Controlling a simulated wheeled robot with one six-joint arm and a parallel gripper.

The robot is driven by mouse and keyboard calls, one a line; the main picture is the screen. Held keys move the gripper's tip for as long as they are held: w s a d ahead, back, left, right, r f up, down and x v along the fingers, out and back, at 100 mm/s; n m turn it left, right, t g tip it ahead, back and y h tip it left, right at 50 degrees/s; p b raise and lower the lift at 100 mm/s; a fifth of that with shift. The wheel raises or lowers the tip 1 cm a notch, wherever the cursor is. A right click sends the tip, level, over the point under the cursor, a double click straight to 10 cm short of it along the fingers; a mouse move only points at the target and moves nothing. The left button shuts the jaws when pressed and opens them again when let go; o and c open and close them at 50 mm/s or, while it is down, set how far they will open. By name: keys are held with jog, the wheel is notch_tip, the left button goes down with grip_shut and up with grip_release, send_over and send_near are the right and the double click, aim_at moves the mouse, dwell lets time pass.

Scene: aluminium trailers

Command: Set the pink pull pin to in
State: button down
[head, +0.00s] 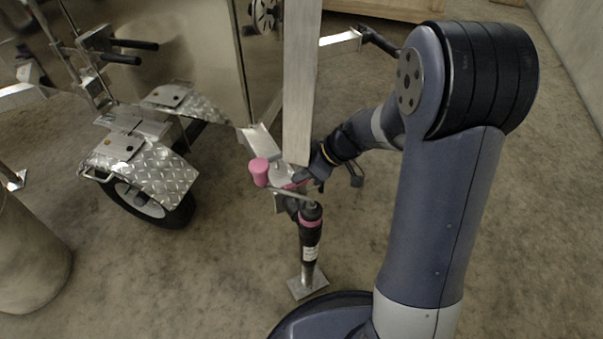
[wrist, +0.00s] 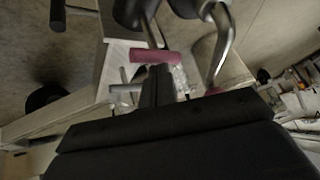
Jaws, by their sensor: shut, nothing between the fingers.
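The pink pull pin (head: 295,184) shows as a small pink bar beside the jack, partly hidden by my gripper (head: 316,176) in the head view. In the wrist view a pink bar (wrist: 155,57), which looks like the pull pin, lies crosswise just beyond the tips of my gripper (wrist: 162,74). The fingers are closed together and hold nothing. They are very close to the bar; I cannot tell whether they touch it. I cannot tell how deep the pin sits.
A pink crank knob (head: 258,170) stands left of the pin, on a rod joined to the jack (head: 309,235). The trailer's bare metal beam (head: 300,85) comes down just above my gripper. A trailer with a checker-plate fender (head: 150,178) is at left.

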aim_at(301, 184)
notch_tip(301, 184, down, 4)
jog(key=b, duration=0.4)
jog(key=shift+r, duration=0.1)
jog(key=shift+s, duration=0.1)
jog(key=shift+s+d+f, duration=0.1)
jog(key=shift+f, duration=0.1)
